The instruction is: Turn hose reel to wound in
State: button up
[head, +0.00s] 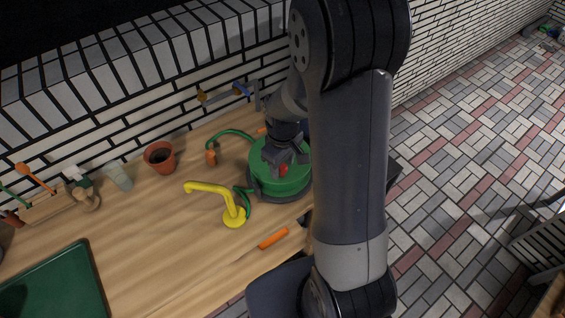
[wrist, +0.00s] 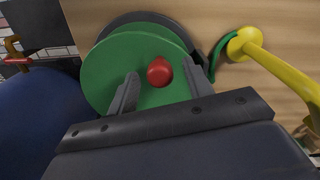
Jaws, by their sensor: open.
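The hose reel (head: 264,181) is a green disc on a dark round base, on the wooden bench at the right end. It also fills the middle of the wrist view (wrist: 110,68). A red knob (wrist: 160,71) stands on its face, off centre. It shows in the head view (head: 283,170) just below my gripper. My gripper (wrist: 163,82) is open over the disc, its two fingers on either side of the knob and apart from it. A green hose (head: 231,134) runs from the reel to an orange-brown nozzle (head: 211,157). Whether the fingertips touch the disc, I cannot tell.
A yellow tap (head: 215,192) stands close left of the reel. An orange-handled tool (head: 273,238) lies near the bench's front edge. A terracotta pot (head: 160,157) and a spray bottle (head: 77,176) stand by the brick wall. A green mat (head: 60,285) lies front left. Mid-bench is clear.

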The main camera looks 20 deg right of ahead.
grip_shut()
dwell(0.4)
